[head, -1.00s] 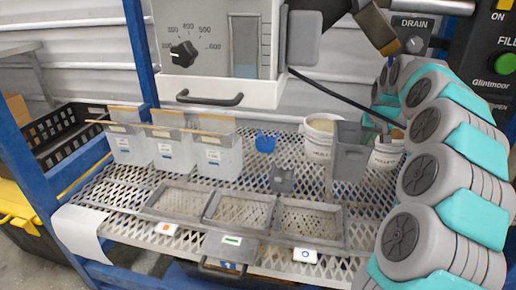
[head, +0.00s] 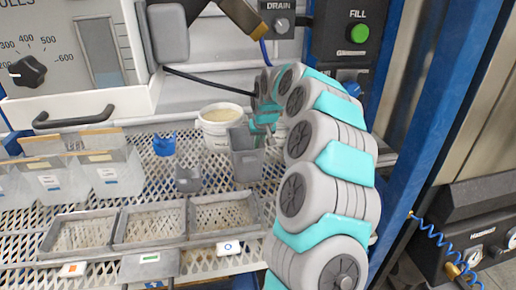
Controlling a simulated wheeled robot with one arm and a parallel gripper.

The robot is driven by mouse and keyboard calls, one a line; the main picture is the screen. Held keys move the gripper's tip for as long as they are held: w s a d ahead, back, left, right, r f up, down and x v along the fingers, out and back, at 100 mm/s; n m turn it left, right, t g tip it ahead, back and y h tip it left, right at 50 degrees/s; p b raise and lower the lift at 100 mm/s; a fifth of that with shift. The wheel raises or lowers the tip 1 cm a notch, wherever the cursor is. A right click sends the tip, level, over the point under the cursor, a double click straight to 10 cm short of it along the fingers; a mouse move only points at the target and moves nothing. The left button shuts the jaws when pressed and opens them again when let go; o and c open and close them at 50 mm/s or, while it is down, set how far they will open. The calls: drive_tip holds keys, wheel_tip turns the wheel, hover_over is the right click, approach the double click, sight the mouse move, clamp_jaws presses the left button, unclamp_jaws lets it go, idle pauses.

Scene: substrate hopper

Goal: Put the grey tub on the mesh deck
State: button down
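The grey tub (head: 246,163), tall, open-topped and upright, is at the mesh deck (head: 213,177), in front of the white buckets. I cannot tell whether its base touches the deck. My gripper (head: 268,133) is at the tub's upper right side, at rim height. Its fingers are small and partly lost among the arm links, so I cannot tell whether they grip the rim or stand beside it.
A white bucket (head: 221,128) stands behind the tub, another partly hidden behind my arm. A small grey scoop-like piece (head: 188,180) and a blue cup (head: 164,145) are left of it. Grey mesh trays (head: 150,224) line the front.

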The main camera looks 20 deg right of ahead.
drive_tip(key=shift+f, duration=0.8)
drive_tip(key=c, duration=1)
unclamp_jaws()
drive_tip(key=shift+f, duration=0.1)
drive_tip(key=shift+c, duration=0.2)
